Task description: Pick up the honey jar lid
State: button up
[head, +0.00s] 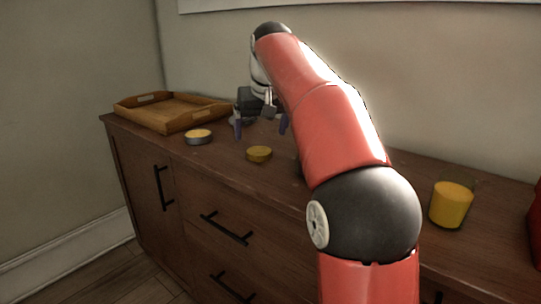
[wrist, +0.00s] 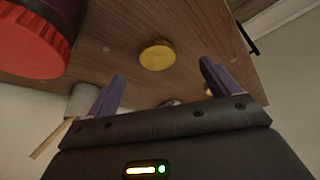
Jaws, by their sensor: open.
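A round gold lid (head: 259,154), which looks like the honey jar lid, lies flat on the wooden cabinet top. It also shows in the wrist view (wrist: 157,55), beyond the fingertips and roughly between them in the picture. My gripper (head: 261,125) has two purple fingers spread apart with nothing between them. In the wrist view my gripper (wrist: 162,71) is apart from the lid. In the head view it hangs over the cabinet behind the lid.
A low tin with a yellow top (head: 199,137) stands left of the lid. A wooden tray (head: 205,123) is at the back left. A yellow cup-like object (head: 450,206) stands at the right. A large red-capped container (wrist: 40,45) and a grey cup (wrist: 82,100) show in the wrist view.

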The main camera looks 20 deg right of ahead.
aim_at(259, 151)
jog(key=shift+w+d+f, duration=0.3)
jog(key=shift+w+d, duration=0.25)
jog(key=shift+d, duration=0.05)
jog(key=x, duration=0.2)
jog(key=b+x, duration=0.1)
jog(key=x, duration=0.4)
jog(key=shift+w+a+b, duration=0.2)
jog(key=shift+w+b, duration=0.1)
jog(key=shift+w, duration=0.05)
jog(key=shift+r, duration=0.1)
jog(key=c, duration=1.1)
jog(key=shift+r, duration=0.1)
